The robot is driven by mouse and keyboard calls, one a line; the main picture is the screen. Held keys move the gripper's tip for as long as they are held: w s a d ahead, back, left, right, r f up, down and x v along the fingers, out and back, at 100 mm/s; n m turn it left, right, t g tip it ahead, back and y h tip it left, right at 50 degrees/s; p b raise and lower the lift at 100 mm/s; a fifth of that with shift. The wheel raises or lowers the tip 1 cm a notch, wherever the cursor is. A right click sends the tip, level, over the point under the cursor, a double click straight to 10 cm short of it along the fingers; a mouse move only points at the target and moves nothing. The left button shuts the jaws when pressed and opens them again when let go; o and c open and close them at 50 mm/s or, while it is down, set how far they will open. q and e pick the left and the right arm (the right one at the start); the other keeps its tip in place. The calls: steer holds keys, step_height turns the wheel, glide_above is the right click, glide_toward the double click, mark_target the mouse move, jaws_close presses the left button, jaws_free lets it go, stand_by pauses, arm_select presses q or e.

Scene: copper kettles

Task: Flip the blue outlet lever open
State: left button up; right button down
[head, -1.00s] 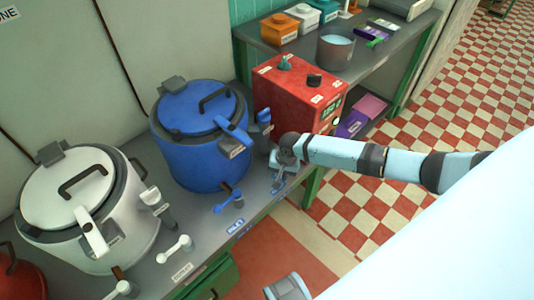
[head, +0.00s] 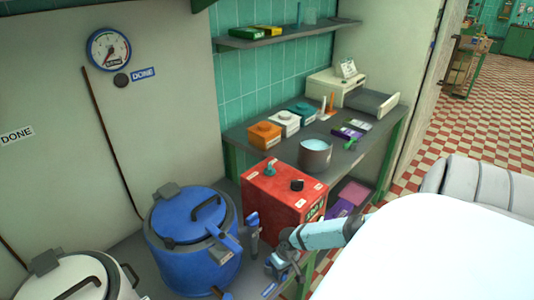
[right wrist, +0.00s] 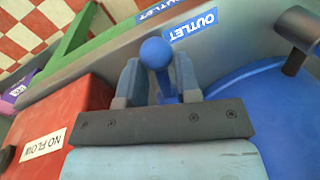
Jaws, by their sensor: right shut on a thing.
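The blue kettle (head: 175,262) stands at the lower left of the head view, with its lid shut. My right gripper (head: 277,266) is at the kettle's right side, close to the counter edge. In the right wrist view the blue outlet lever (right wrist: 156,54), with a round ball knob, stands between the two fingers of my right gripper (right wrist: 157,78). The gripper is shut on the lever, and the knob sticks out past the fingertips. A blue OUTLET label (right wrist: 190,27) lies just beyond the knob. The lever's base is partly hidden by the gripper. My left gripper is not in view.
A red box (head: 284,196) with knobs stands close beside my right gripper; its NO FLOW label (right wrist: 43,145) shows in the wrist view. A white kettle (head: 75,280) is at the lower left. A grey pot (head: 315,155) and coloured canisters stand on the counter behind.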

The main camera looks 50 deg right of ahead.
steer(key=shift+d+n, duration=0.25)
steer(key=shift+n, duration=0.25)
steer(key=c, duration=1.1)
jaws_free()
step_height(320, 180, up, 20)
steer(key=p, duration=0.1)
steer(key=shift+c, duration=0.2)
